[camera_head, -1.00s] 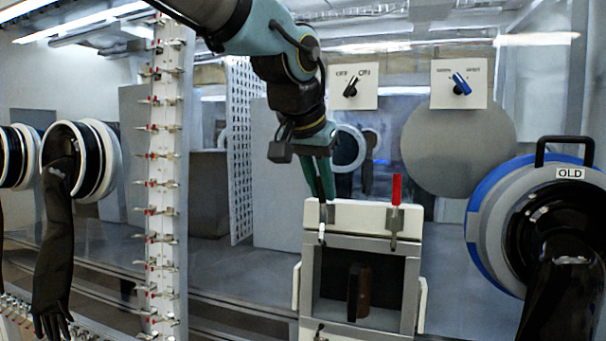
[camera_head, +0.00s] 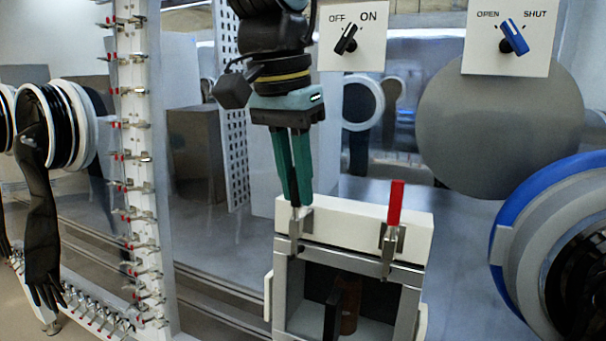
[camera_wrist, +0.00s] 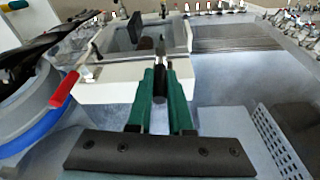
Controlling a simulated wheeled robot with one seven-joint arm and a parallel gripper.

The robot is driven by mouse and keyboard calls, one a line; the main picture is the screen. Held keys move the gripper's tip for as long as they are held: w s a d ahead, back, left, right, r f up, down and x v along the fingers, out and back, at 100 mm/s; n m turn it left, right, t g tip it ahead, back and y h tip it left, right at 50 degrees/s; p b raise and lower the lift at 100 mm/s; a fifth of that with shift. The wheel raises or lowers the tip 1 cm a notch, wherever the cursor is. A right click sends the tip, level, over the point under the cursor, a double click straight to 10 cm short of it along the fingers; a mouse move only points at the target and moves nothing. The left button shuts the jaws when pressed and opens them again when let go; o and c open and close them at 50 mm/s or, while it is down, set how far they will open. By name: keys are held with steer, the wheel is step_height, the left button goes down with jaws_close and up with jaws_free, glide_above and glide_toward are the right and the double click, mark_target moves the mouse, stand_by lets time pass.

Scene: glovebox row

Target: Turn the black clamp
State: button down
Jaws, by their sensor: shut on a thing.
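The black clamp is mounted on the top left of a white box; its metal base (camera_head: 298,225) shows below my fingers in the head view. In the wrist view its black handle (camera_wrist: 160,84) stands between my two green fingers. My gripper (camera_head: 297,202) points down from above and is shut on that handle; the fingers hide most of it in the head view. The gripper also shows in the wrist view (camera_wrist: 160,100). A second clamp with a red handle (camera_head: 395,203) stands upright on the box's right side, apart from my gripper.
The white box (camera_head: 350,225) has an open front with a dark handle and a brown object inside. An OFF/ON switch (camera_head: 346,38) and a blue OPEN/SHUT switch (camera_head: 513,38) are behind. A blue-rimmed glove port (camera_head: 520,200) is at right, a clamp-lined post (camera_head: 135,150) at left.

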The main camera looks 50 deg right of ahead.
steer(key=c, duration=0.8)
jaws_free()
steer(key=r+b, duration=0.1)
steer(key=r, duration=0.2)
steer(key=a+r, duration=0.1)
steer(key=r, duration=0.3)
steer(key=r+b, duration=0.1)
steer(key=r, duration=0.2)
steer(key=shift+w+a+r+b, duration=0.1)
steer(key=shift+a+r+b, duration=0.2)
steer(key=shift+a, duration=0.05)
